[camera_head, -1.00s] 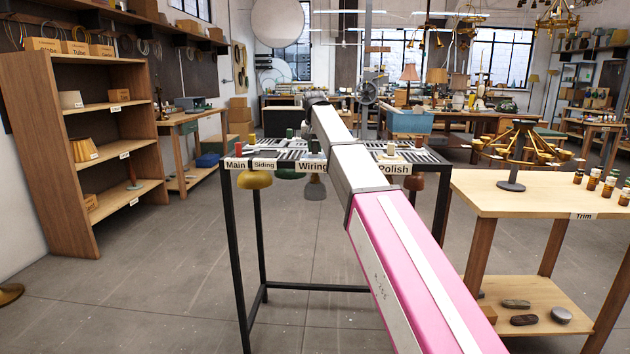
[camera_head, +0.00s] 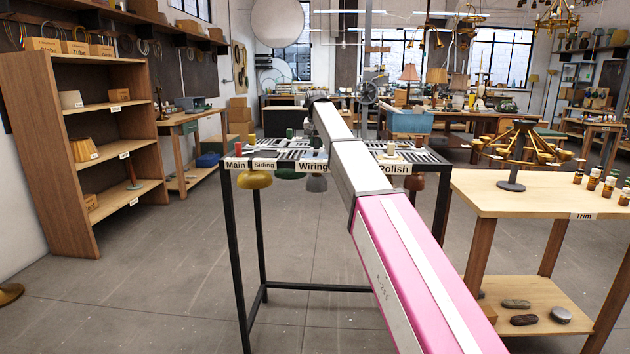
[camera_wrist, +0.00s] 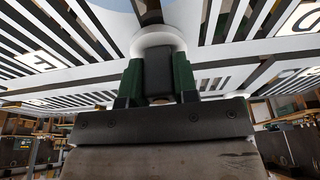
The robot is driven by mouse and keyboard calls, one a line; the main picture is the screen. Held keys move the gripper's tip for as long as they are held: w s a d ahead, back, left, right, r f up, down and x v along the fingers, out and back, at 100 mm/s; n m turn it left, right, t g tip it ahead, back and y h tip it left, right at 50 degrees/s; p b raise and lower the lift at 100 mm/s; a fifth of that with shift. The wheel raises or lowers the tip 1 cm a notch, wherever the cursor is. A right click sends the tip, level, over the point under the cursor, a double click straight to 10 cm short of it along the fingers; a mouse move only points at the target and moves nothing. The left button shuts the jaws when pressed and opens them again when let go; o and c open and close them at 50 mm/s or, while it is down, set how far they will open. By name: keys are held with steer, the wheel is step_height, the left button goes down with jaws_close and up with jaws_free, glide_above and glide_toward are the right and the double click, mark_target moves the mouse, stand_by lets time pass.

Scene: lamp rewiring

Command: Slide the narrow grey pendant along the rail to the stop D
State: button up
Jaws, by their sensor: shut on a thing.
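The narrow grey pendant (camera_head: 316,184) hangs under the slotted rail rack (camera_head: 340,147), behind the Wiring label (camera_head: 312,167). My gripper (camera_wrist: 158,78) is shut in the wrist view, its green-sided fingers on either side of a dark grey upright grip (camera_wrist: 158,70) below a pale round collar (camera_wrist: 157,40). This looks like the grey pendant's top grip. In the head view the gripper is mostly hidden by my arm. Letters on the rack show in the wrist view, but I cannot make out which is stop D.
A yellow pendant (camera_head: 254,180) and a green pendant (camera_head: 290,174) hang left of the grey one. A copper-brown pendant (camera_head: 414,182) hangs to the right near the Polish label (camera_head: 393,169). The Trim table (camera_head: 490,190) stands right of the rack.

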steer(key=w, duration=0.5)
steer(key=shift+d, duration=0.1)
stand_by(0.3)
steer(key=a, duration=1.4)
steer(key=shift+w, duration=0.25)
stand_by(0.4)
steer(key=o, duration=0.9)
steer(key=shift+o, duration=0.2)
steer(key=v, duration=1.1)
